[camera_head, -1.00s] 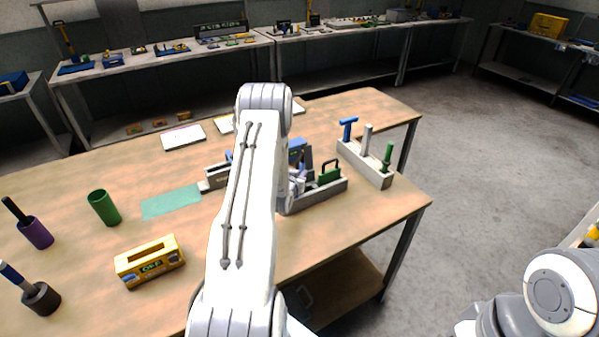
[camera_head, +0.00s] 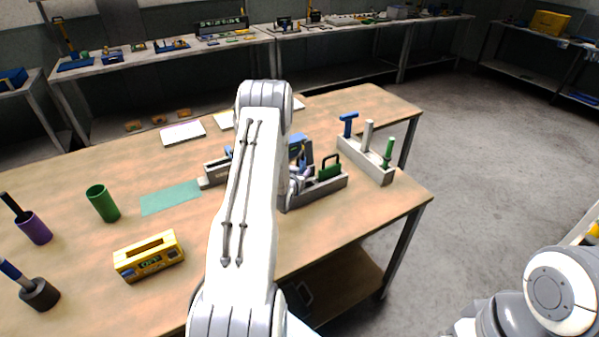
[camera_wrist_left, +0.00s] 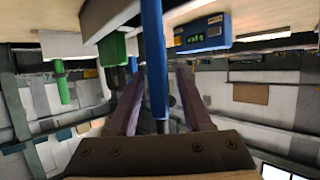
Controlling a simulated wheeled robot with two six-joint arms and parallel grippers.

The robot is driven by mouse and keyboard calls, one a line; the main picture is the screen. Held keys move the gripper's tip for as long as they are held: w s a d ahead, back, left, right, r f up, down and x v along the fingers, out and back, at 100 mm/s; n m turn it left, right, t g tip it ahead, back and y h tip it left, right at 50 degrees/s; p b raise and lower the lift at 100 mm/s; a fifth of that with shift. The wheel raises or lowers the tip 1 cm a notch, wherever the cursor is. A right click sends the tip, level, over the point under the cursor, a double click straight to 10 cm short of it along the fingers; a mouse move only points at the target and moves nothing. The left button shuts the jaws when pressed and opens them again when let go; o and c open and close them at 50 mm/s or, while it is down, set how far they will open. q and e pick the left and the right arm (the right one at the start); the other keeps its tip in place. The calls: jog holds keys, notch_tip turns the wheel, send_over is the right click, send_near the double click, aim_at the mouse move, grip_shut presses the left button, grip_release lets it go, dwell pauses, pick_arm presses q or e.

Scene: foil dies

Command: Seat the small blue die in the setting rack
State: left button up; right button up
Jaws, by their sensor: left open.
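My left gripper (camera_wrist_left: 158,105) is open, its two fingers on either side of an upright blue rod (camera_wrist_left: 154,50), which looks like the handle of the small blue die. A gap shows between rod and fingers. In the head view my left gripper (camera_head: 296,186) is low at the grey setting rack (camera_head: 318,192), partly hidden by my arm. The rack's wall also shows in the wrist view (camera_wrist_left: 108,14). A green die (camera_head: 329,171) with a black handle sits in the rack's right part. The blue die's base is hidden, so I cannot tell how deep it sits.
A pale rack (camera_head: 373,169) with blue, grey and green handled tools stands behind right. A blue box (camera_head: 299,146) is behind the gripper. A yellow box (camera_head: 149,257), green cup (camera_head: 102,203), purple cup (camera_head: 35,229) and teal mat (camera_head: 170,198) are left. The table's front right is clear.

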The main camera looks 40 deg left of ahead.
pick_arm(q)
jog(key=shift+r+p, duration=0.75)
jog(key=b+v, duration=0.4)
jog(key=v, duration=0.7)
jog(key=s+d+r+m+g+h, duration=0.1)
jog(key=d+r+m+g+h, duration=0.15)
jog(key=d, duration=1.05)
jog(key=d+r+m+g+h, duration=0.2)
jog(key=d+m+g+h, duration=0.15)
jog(key=d, duration=0.95)
jog(key=s+d+r+m+g, duration=0.2)
jog(key=s+d, duration=0.2)
jog(key=s, duration=0.4)
jog(key=s+d+r+m+g, duration=0.2)
jog(key=s+d, duration=0.2)
jog(key=s, duration=0.5)
jog(key=s+d+r+m+g, duration=0.1)
jog(key=s+d+r+g, duration=0.1)
jog(key=s+d, duration=0.3)
jog(key=s, duration=0.3)
jog(key=shift+s+m+g, duration=0.2)
jog(key=shift+m+g, duration=0.1)
jog(key=shift+m, duration=0.1)
jog(key=shift+f, duration=0.1)
